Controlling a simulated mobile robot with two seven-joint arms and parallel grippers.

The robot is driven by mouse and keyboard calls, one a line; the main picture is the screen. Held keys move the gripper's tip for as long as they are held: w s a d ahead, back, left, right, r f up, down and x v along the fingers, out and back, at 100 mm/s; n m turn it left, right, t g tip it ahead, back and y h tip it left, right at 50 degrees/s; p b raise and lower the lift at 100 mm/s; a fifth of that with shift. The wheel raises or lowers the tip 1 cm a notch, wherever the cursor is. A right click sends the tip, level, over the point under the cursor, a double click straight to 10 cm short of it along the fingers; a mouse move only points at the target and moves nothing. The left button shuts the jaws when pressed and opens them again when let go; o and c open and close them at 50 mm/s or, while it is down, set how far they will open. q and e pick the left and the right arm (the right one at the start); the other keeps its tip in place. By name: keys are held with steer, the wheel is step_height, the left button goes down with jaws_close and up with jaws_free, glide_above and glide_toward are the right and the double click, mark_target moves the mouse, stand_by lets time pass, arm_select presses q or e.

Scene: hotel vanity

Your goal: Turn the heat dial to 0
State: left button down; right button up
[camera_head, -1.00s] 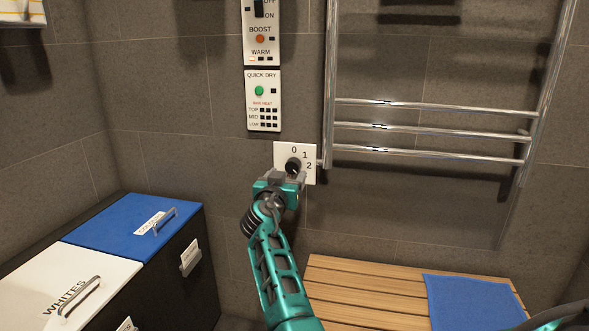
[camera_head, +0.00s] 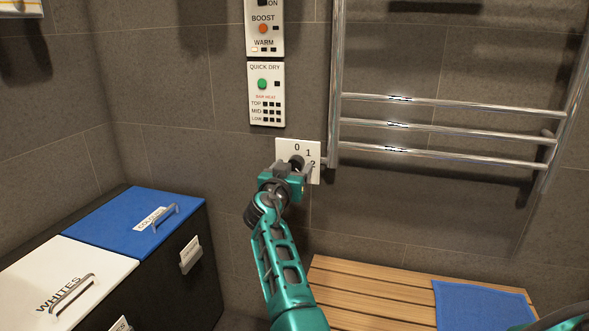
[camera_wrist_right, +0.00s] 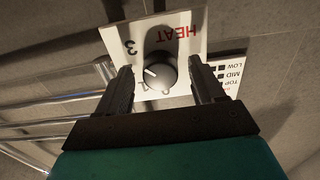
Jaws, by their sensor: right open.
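The heat dial is a round dark knob on a white wall plate (camera_head: 314,177) marked 0, 1 and 2 in the head view. In the right wrist view the dial (camera_wrist_right: 163,73) shows at the middle, with "HEAT" and 3 upside down on its plate (camera_wrist_right: 150,37). Its pale pointer mark faces left and slightly up there, toward a finger; the numeral beside it is hidden. My right gripper (camera_head: 294,171) is at the plate, covering part of the dial. My left gripper is not in view.
A control panel (camera_head: 267,97) with a green button is above the plate. A chrome towel rail (camera_head: 450,128) stands close on the right. A slatted wooden bench (camera_head: 375,294) with a blue towel (camera_head: 482,306) is below. Lidded laundry bins (camera_head: 110,243) are at left.

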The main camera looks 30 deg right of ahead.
steer(key=shift+c, duration=0.3)
steer(key=c, duration=1)
